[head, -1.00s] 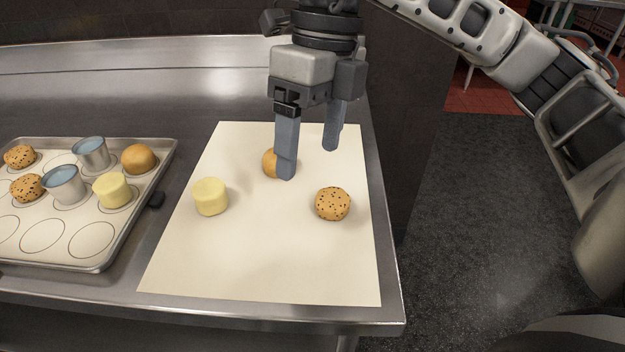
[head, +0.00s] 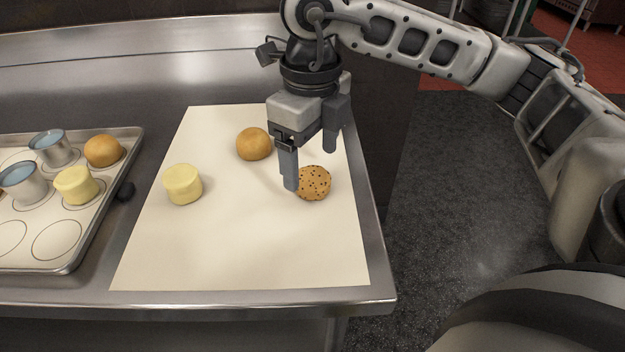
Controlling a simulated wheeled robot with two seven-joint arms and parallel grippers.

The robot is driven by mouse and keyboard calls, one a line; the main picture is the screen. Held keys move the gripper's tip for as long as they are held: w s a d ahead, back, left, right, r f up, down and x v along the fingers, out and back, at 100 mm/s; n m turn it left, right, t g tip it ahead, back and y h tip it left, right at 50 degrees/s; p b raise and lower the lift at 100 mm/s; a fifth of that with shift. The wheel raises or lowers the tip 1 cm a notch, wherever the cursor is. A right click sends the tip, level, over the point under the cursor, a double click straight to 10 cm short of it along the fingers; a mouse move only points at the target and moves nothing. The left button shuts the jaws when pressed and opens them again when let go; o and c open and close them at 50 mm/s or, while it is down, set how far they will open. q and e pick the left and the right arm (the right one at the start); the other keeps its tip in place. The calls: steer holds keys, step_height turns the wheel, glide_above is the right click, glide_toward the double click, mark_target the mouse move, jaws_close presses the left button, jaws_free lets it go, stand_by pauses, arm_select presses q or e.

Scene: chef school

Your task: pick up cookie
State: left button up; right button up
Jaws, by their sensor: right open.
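The cookie (head: 316,184) is round and golden with dark chips. It lies on the right side of a cream paper sheet (head: 235,250) on the steel table. My right gripper (head: 311,170) is open and points down over the cookie's far side. Its left finger covers the cookie's left edge; its right finger is beyond the cookie, at the upper right. I cannot tell whether a finger touches the cookie. My left gripper is not in view.
A plain brown bun (head: 254,144) and a pale yellow cylinder (head: 183,184) sit on the sheet left of the gripper. A baking tray (head: 95,235) at the left holds metal cups, a bun and another yellow cylinder. The table's right edge (head: 375,215) is close to the cookie.

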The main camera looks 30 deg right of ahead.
mark_target(312, 175)
steer(key=f, duration=0.4)
steer(key=shift+d+f, duration=0.1)
steer(key=shift+d, duration=0.1)
steer(key=c, duration=1.1)
steer(key=shift+o, duration=0.2)
steer(key=shift+w, duration=0.1)
